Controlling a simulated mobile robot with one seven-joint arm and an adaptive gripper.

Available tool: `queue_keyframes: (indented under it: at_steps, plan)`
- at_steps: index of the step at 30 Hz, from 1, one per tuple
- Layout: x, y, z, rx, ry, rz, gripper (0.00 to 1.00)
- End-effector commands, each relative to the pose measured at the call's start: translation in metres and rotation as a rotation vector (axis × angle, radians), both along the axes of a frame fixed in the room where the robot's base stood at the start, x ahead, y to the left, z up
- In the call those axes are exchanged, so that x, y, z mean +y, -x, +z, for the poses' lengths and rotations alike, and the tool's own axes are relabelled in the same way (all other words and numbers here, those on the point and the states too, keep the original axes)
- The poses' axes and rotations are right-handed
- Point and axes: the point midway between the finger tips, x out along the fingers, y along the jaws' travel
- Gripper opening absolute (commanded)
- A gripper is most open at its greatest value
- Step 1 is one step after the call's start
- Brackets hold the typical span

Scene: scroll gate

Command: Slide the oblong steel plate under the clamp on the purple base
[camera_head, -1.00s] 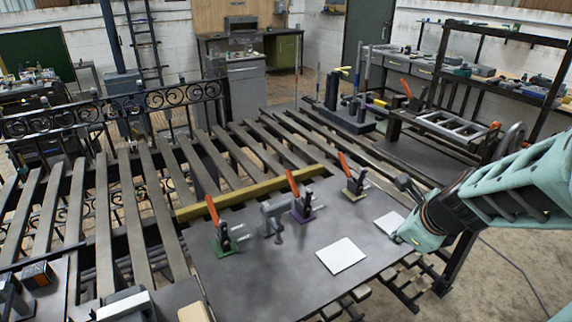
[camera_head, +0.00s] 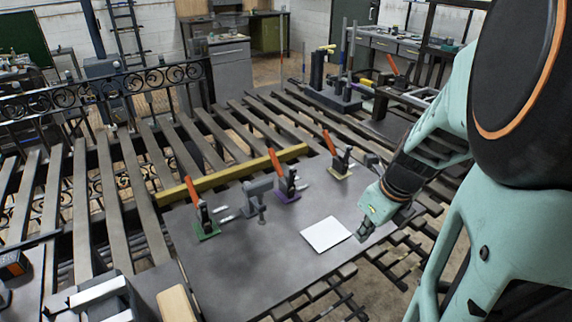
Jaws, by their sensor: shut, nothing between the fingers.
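The clamp with an orange handle on the purple base (camera_head: 287,196) stands near the middle of the table. A flat pale plate (camera_head: 326,234) lies alone on the table in front of it, to the right. I cannot tell whether this is the oblong steel plate. My gripper (camera_head: 365,234) points down just right of this plate, low over the table, small and dark at its tips. It is shut and holds nothing that I can see. A second pale plate, seen earlier near this spot, is hidden behind my gripper or arm.
Similar clamps stand on a green base (camera_head: 207,232) to the left and a yellow base (camera_head: 340,173) at the back right. A grey vise-like tool (camera_head: 259,200) stands between the green and purple bases. A yellow bar (camera_head: 235,174) runs along the back. The table's front middle is clear.

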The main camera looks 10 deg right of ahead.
Motion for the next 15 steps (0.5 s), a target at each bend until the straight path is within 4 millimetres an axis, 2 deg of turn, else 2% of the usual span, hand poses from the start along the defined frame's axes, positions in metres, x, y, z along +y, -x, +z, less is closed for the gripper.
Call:
queue_keyframes:
  at_steps: [10,15]
  plan:
    - [0.009,0.004,-0.016,0.052,-0.039,-0.028,0.00]
    - [0.011,-0.001,-0.042,0.054,-0.040,-0.027,0.00]
